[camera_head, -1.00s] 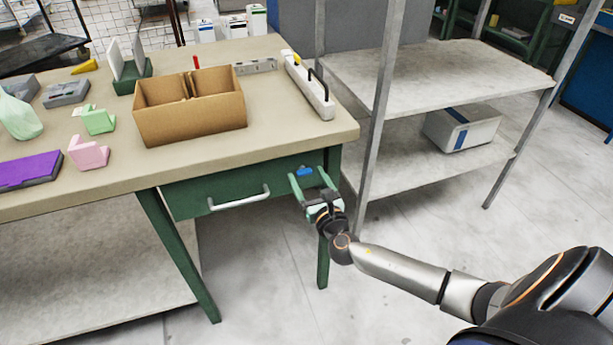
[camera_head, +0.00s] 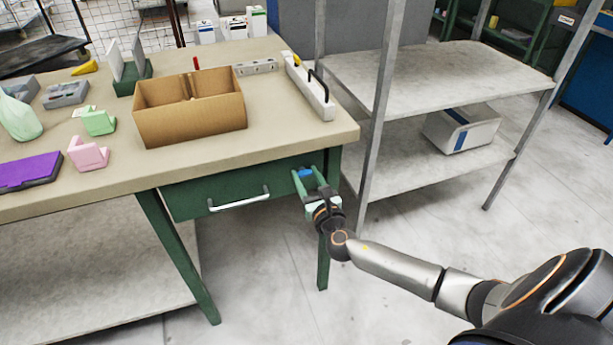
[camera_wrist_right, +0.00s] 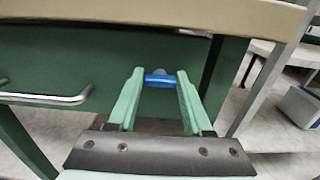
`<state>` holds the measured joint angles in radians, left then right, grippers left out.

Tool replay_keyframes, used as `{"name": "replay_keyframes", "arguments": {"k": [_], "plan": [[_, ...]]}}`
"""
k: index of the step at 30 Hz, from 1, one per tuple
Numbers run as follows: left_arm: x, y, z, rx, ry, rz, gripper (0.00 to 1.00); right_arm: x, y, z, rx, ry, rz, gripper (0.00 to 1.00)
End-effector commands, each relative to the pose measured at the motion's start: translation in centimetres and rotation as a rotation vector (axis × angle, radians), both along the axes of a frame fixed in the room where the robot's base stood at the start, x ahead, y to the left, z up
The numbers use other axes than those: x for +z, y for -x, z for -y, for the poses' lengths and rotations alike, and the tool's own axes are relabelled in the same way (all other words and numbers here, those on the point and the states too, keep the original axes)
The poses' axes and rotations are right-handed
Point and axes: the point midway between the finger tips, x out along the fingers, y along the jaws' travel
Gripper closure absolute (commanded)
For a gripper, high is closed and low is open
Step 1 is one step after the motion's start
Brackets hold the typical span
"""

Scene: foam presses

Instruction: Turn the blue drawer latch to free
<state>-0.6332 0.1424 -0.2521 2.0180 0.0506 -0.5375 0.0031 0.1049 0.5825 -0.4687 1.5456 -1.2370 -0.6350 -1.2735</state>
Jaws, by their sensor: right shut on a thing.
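The blue latch (camera_head: 305,173) is on the right end of the green drawer front (camera_head: 237,188), below the table edge. It also shows in the right wrist view (camera_wrist_right: 159,79), lying roughly level between the two green fingertips. My right gripper (camera_head: 307,178) is shut on the latch, with one finger on each side of it; it also shows in the right wrist view (camera_wrist_right: 160,82). The fingers hide the latch's ends. My left gripper is not in view.
The drawer's silver handle (camera_head: 240,202) is left of the latch. A grey metal shelf unit (camera_head: 440,75) stands close on the right. A cardboard box (camera_head: 190,120) and other items rest on the tabletop. The floor below the drawer is clear.

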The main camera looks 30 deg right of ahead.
Motion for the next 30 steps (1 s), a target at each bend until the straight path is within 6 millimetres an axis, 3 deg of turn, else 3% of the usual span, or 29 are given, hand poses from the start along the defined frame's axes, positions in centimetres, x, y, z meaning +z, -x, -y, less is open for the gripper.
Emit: {"name": "replay_keyframes", "arguments": {"k": [5, 17, 30], "plan": [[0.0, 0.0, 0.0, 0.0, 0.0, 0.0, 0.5, 0.0, 0.0, 0.0, 0.0, 0.001, 0.0, 1.0], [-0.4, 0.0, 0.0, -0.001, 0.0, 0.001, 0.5, -0.1, 0.0, 0.0, 0.0, -0.057, 0.015, 1.0], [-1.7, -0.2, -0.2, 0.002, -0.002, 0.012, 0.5, -0.2, 0.0, 0.2, -0.001, -0.394, 0.098, 1.0]]}}
